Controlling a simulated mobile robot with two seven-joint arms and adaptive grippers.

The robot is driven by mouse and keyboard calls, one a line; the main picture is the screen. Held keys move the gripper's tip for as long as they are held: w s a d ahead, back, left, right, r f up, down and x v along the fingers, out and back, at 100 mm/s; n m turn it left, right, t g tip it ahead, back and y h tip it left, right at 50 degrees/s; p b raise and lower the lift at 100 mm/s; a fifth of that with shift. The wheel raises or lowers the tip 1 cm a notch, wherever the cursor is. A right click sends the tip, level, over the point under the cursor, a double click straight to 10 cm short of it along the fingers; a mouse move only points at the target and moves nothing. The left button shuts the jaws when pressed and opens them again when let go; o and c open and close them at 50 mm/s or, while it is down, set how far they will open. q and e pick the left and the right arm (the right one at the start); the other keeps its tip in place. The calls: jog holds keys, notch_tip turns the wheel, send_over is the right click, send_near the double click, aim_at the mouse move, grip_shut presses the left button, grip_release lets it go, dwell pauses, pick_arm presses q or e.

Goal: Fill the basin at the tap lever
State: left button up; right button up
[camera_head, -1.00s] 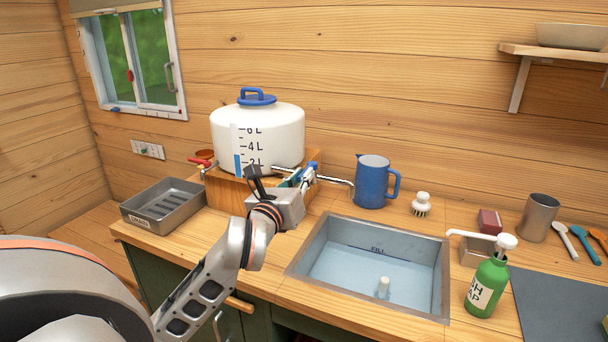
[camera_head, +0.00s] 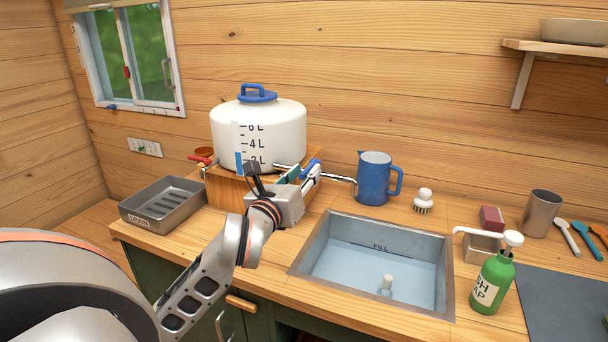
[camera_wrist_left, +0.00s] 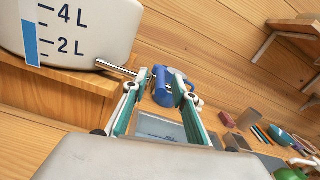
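The white water tank (camera_head: 258,135) stands on a wooden block. Its blue level strip (camera_wrist_left: 31,43) ends between 2 L and 4 L. A metal tap pipe (camera_head: 341,180) runs right from it toward the basin, with a blue tap lever (camera_head: 312,165) on it. My left gripper (camera_head: 303,174) is at the tap, its fingers apart. In the left wrist view the lever (camera_wrist_left: 162,86) shows between the fingertips; I cannot tell whether they touch it. The basin (camera_head: 375,265) has a FILL mark and a pale upright plug; no stream from the spout is visible. My right gripper is out of view.
A blue jug (camera_head: 374,180) stands close right of the spout, then a brush (camera_head: 423,202). A green soap bottle (camera_head: 492,281) stands right of the basin. A grey drain tray (camera_head: 164,203) lies left of the tank. The counter's front left strip is clear.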

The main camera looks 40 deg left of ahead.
aim_at(303, 172)
pick_arm(q)
jog(key=shift+r, duration=0.1)
notch_tip(303, 172, up, 10)
jog(key=shift+f, duration=0.1)
dwell(0.6)
jog(key=shift+s, duration=0.1)
dwell(0.5)
